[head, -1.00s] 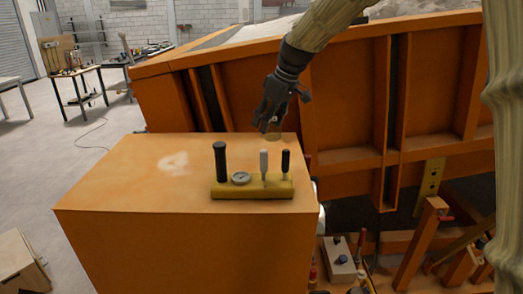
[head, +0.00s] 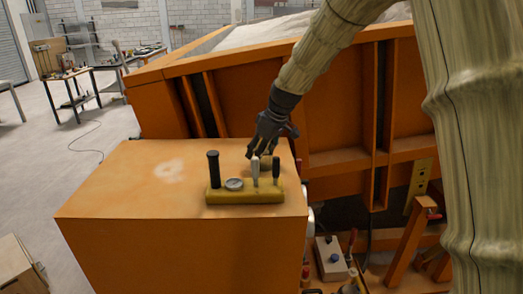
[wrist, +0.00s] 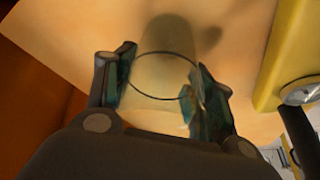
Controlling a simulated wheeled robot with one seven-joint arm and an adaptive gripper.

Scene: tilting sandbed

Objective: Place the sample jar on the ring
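The sample jar (wrist: 165,115) is a pale, see-through cylinder with a thin dark line around it. In the wrist view it lies between the two fingers of my gripper (wrist: 165,92), one on each side; whether the pads press on it I cannot tell. Its far end is at or near the orange top, with a shadow beside it. In the head view my gripper (head: 258,150) is low over the back right of the orange box, behind the levers, and hides the jar. A pale, blotchy, roughly ring-shaped mark (head: 169,169) is on the box top, left of the gripper.
A yellow block (head: 240,197) with a black handle (head: 213,168), a gauge (head: 234,184) and two levers stands close in front of my gripper. The orange box top (head: 120,195) is clear to the left. The tall orange sandbed wall (head: 335,125) rises behind.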

